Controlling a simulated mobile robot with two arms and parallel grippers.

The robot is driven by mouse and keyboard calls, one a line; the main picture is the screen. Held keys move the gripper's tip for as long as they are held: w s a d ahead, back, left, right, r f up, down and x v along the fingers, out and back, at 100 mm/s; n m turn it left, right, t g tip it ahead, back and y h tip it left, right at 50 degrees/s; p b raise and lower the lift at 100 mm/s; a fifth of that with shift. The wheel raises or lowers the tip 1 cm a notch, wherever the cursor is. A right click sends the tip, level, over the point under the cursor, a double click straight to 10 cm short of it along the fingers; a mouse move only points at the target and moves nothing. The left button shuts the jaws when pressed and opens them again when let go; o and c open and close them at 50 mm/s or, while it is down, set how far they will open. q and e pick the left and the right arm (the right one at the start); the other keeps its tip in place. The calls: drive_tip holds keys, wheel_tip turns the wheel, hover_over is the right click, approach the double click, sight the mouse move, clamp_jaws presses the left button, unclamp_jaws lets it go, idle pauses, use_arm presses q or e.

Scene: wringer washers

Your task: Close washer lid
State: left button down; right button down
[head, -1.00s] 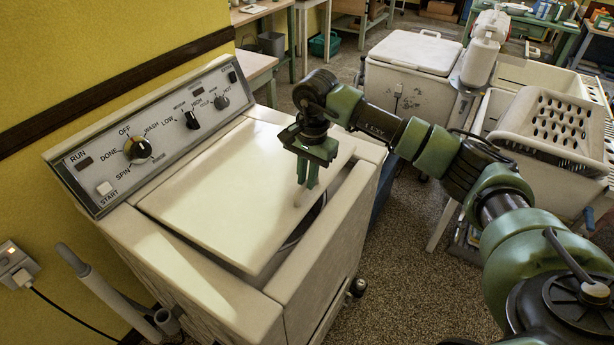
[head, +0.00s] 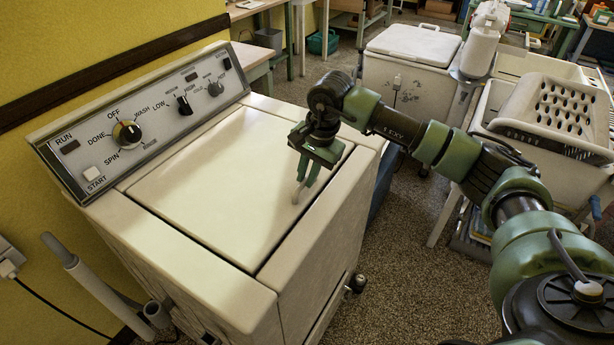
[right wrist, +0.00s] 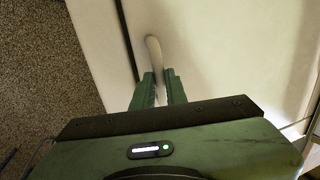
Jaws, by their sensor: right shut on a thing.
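The white washer (head: 205,262) stands at left with its control panel along the back. Its lid (head: 225,170) lies flat in the top opening, about level with the surrounding rim, with a dark narrow gap along its front and right edges. My right gripper (head: 301,182) is over the lid's right edge, pointing down, shut on a slim pale rod-like piece (right wrist: 154,55). In the right wrist view my right gripper's fingers (right wrist: 161,84) close around that piece, beside the lid's edge gap. I cannot tell whether the piece is fixed to the lid. My left gripper is not in view.
A grey hose pipe (head: 95,280) stands at the washer's left side. A white lidded tub (head: 412,70) and a perforated basket (head: 555,115) are at the back right. Speckled floor (head: 425,270) is open right of the washer.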

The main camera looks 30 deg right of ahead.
drive_tip(key=shift+s+f, duration=0.2)
drive_tip(key=shift+f, duration=0.2)
drive_tip(key=c, duration=1.5)
unclamp_jaws()
drive_tip(key=shift+o, duration=0.3)
drive_tip(key=shift+w, duration=0.15)
drive_tip(key=shift+r, duration=0.1)
drive_tip(key=b+v, duration=0.1)
drive_tip(key=v, duration=0.6)
drive_tip(key=shift+r+b, duration=0.3)
drive_tip(key=shift+d, duration=0.1)
